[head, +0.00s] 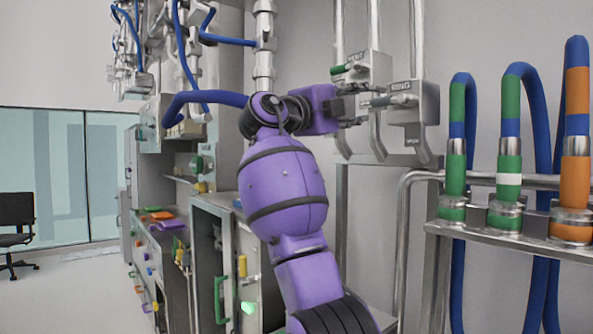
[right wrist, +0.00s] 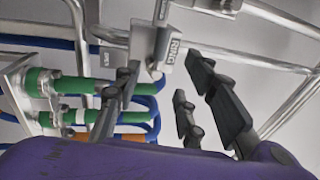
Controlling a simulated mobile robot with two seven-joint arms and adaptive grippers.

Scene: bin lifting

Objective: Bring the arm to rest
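My right arm is purple and rises from the bottom centre of the head view, with its dark right gripper (head: 352,107) pointing right towards grey wall-mounted switch boxes (head: 413,98). In the right wrist view the fingers of this gripper (right wrist: 165,78) stand well apart with nothing held between them. A grey labelled box (right wrist: 172,50) shows beyond the fingertips. Whether a fingertip touches the box or its levers I cannot tell. My left gripper is not in view.
Green and orange hose couplings (head: 508,170) with blue hoses stand on a metal rack at the right. A bent steel rail (head: 403,230) runs below the boxes. Open grey cabinets (head: 215,250) stand left of my arm. A black chair (head: 17,225) is at far left, beside open floor.

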